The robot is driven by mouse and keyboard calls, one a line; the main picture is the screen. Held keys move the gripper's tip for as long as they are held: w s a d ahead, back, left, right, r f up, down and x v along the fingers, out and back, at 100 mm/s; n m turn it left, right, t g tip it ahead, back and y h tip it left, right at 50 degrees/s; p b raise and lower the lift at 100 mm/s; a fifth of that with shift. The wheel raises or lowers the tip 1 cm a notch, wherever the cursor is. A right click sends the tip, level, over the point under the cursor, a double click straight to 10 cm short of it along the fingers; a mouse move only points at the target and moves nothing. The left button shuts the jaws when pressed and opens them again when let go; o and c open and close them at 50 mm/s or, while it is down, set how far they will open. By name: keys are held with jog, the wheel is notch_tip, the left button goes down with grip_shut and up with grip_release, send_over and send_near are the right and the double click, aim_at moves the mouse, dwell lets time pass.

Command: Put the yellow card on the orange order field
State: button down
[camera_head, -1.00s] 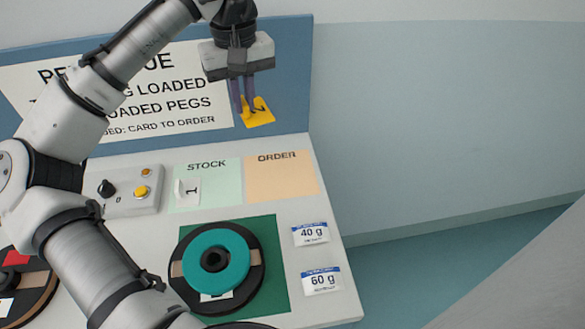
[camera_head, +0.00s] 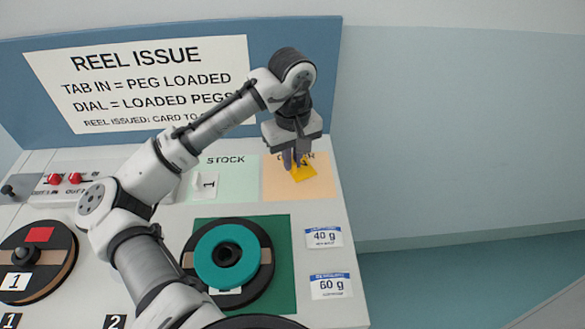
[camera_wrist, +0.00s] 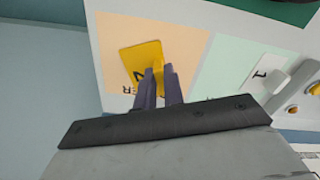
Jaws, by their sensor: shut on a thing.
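The yellow card (camera_head: 302,172) is held in my gripper (camera_head: 296,165) over the orange order field (camera_head: 281,190). In the wrist view the card (camera_wrist: 141,58) sticks out past the fingertips (camera_wrist: 160,72), tilted, with part of a dark number showing. The orange field (camera_wrist: 186,50) spreads around and behind it. I cannot tell whether the card touches the field surface. My gripper is shut on the card's edge. The gripper and card cover part of the ORDER lettering.
The green stock field (camera_head: 232,181) with a white card marked 1 (camera_head: 205,186) lies just left. A teal reel (camera_head: 227,256) sits on a dark green mat (camera_head: 283,262) in front. Labels of 40 g (camera_head: 324,237) and 60 g (camera_head: 331,286) lie at right. The sign panel (camera_head: 150,85) stands behind.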

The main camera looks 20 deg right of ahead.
aim_at(292, 172)
jog(key=shift+f, duration=2.05)
jog(key=c, duration=1.5)
grip_release()
jog(key=shift+f, duration=0.15)
notch_tip(292, 172, up, 12)
jog(key=shift+r+b, duration=0.15)
jog(key=shift+b, duration=0.4)
